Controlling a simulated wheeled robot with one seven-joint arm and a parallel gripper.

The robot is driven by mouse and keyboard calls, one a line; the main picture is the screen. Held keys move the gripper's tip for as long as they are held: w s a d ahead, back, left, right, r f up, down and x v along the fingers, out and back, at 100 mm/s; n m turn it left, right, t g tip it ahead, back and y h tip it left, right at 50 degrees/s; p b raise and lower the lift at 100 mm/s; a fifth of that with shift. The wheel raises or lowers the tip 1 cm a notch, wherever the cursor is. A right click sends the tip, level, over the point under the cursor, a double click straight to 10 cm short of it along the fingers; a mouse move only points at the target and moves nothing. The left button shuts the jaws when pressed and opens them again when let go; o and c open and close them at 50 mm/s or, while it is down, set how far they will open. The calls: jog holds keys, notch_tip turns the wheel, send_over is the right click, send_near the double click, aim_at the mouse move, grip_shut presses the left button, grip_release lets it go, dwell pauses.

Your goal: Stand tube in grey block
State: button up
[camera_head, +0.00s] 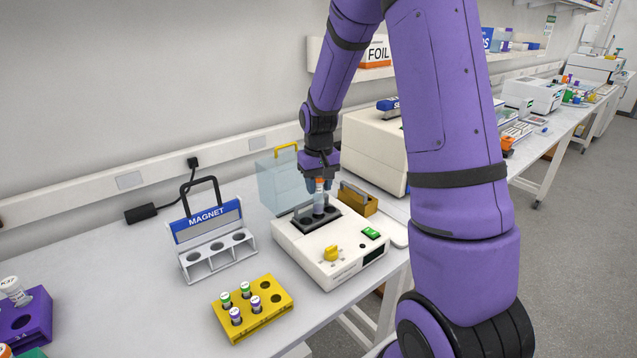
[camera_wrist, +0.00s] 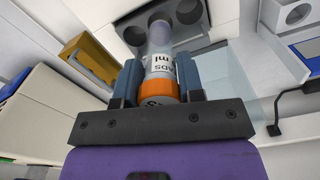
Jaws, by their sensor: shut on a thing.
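My gripper (camera_head: 319,184) is shut on a clear tube (camera_head: 319,203) with an orange cap (camera_wrist: 160,90) and a white label. The tube points down, near upright, its cap between the two fingers. Its lower end is at the middle of the dark grey block (camera_head: 337,222), which is set in the top of a white bench instrument (camera_head: 310,251). The wrist view shows round holes in the block (camera_wrist: 125,53) on either side of the tube. I cannot tell how deep the tip sits in the middle hole, as the tube itself hides it.
A clear lid (camera_head: 277,184) with a yellow handle stands behind the block. A brown-yellow box (camera_head: 358,200) is close on its right. A MAGNET rack (camera_head: 217,245) and a yellow rack (camera_head: 268,318) with several small vials stand left and in front. A purple rack (camera_head: 22,318) is far left.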

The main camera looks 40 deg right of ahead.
aim_at(318, 198)
jog(key=shift+f, duration=0.55)
dwell(0.7)
jog(key=shift+f, duration=0.65)
jog(key=shift+f, duration=0.55)
dwell(0.4)
jog(key=shift+f, duration=0.55)
jog(key=o, duration=1.5)
jog(key=shift+r, duration=3.95)
